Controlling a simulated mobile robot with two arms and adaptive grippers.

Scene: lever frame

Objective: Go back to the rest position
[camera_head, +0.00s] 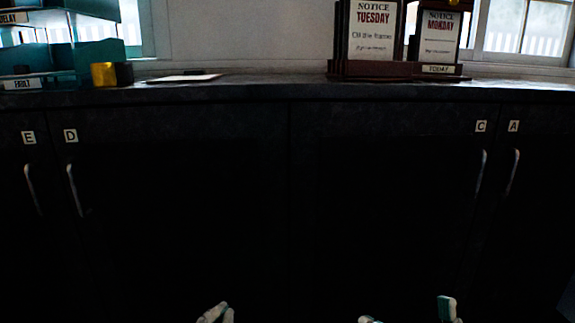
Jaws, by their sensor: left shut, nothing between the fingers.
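My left gripper (216,313) shows at the bottom edge, left of the middle. Its pale fingertips are together with nothing seen between them, and the rest of it is below the picture. My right gripper (409,311) also shows only at the bottom edge, right of the middle. Its two pale and teal fingertips stand wide apart, with nothing seen between them. Both grippers are low in front of the dark cabinet (290,200), well below the counter top, and no contact shows.
The counter (250,92) holds a teal tray rack (85,55), a yellow and black block (104,75), a flat pale item (184,77), and a Tuesday notice (373,30) and Monday notice (438,37) in wooden frames. Cabinet doors labelled E, D, C and A have metal handles (482,172).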

